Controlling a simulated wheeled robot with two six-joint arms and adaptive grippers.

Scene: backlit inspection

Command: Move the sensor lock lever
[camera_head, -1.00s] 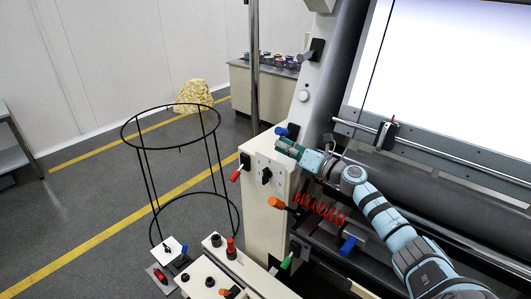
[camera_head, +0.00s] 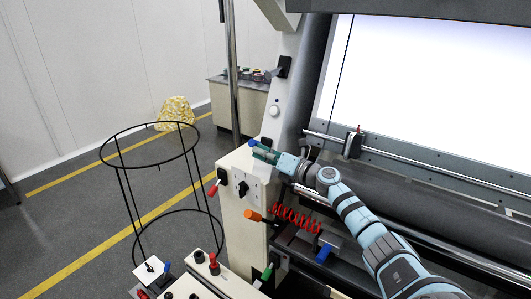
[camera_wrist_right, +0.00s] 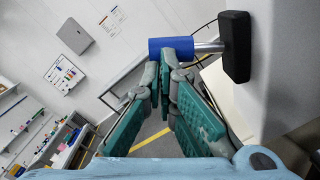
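A lever with a blue handle (camera_head: 254,143) sits at the top of the cream machine post. No label tells me whether this is the sensor lock lever. In the right wrist view the blue handle (camera_wrist_right: 168,48) is on a short metal shaft from a black base (camera_wrist_right: 236,47). My right gripper (camera_head: 264,154) is right at the handle. In the wrist view its green-padded fingers (camera_wrist_right: 167,72) converge, tips close together, overlapping the handle's near edge. I see no handle between the fingers; whether they touch it is unclear. My left gripper is out of view.
The post also carries a red lever (camera_head: 213,188), a black switch (camera_head: 241,188) and an orange knob (camera_head: 253,215). A red coil (camera_head: 297,219), a blue handle (camera_head: 324,253) and a green handle (camera_head: 267,273) are lower. A black wire hoop stand (camera_head: 150,145) stands left.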

